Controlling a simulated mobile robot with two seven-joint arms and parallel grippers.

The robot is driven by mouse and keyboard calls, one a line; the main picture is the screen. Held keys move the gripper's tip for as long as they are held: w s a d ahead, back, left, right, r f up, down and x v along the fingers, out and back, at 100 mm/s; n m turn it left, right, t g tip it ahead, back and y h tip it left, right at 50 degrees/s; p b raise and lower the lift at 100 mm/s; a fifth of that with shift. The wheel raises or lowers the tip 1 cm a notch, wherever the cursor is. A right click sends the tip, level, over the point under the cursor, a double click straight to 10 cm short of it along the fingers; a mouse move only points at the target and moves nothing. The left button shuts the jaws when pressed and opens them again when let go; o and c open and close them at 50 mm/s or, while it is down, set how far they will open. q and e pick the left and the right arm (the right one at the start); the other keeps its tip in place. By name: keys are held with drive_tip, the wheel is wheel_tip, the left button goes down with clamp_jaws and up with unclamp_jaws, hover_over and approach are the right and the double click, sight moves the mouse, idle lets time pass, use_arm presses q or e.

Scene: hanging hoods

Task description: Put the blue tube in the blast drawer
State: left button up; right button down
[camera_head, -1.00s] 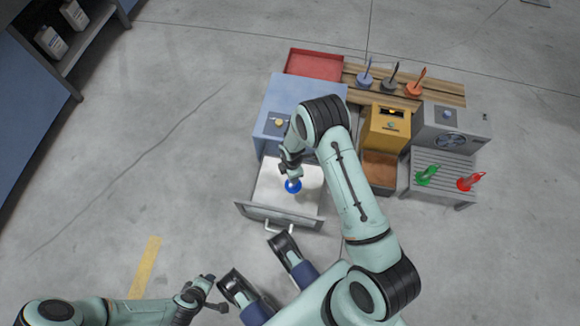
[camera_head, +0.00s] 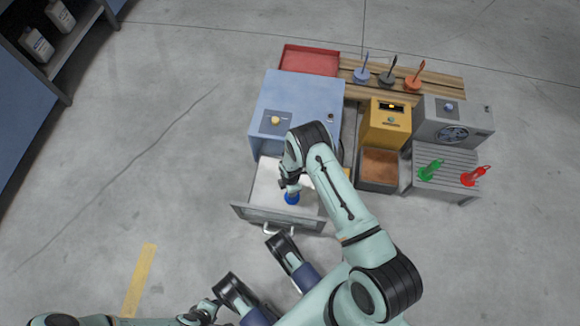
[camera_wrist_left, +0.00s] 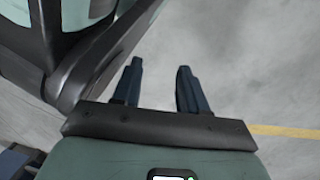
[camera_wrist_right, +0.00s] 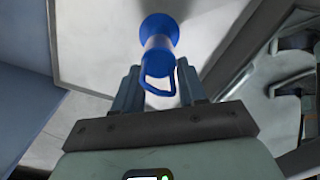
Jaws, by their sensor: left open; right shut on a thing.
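The blue tube (camera_head: 292,198) is over the open drawer (camera_head: 262,196) of the blue cabinet (camera_head: 297,104) in the head view. In the right wrist view the tube (camera_wrist_right: 158,45) has a wide round end and a handle loop. My right gripper (camera_wrist_right: 157,84) is shut on it by the loop. Whether the tube touches the drawer floor I cannot tell. My left gripper (camera_wrist_left: 160,82) is open and empty over the bare floor, well away from the drawer.
A red tray (camera_head: 310,60) and a wooden rack (camera_head: 435,86) with blue, black and orange pieces lie behind. A yellow box (camera_head: 386,124) and a grey fan unit (camera_head: 452,122) stand right of the cabinet. A grey slatted stand (camera_head: 445,183) holds green and red pieces.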

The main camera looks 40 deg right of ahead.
drive_tip(key=shift+f, duration=0.1)
drive_tip(key=c, duration=0.6)
unclamp_jaws()
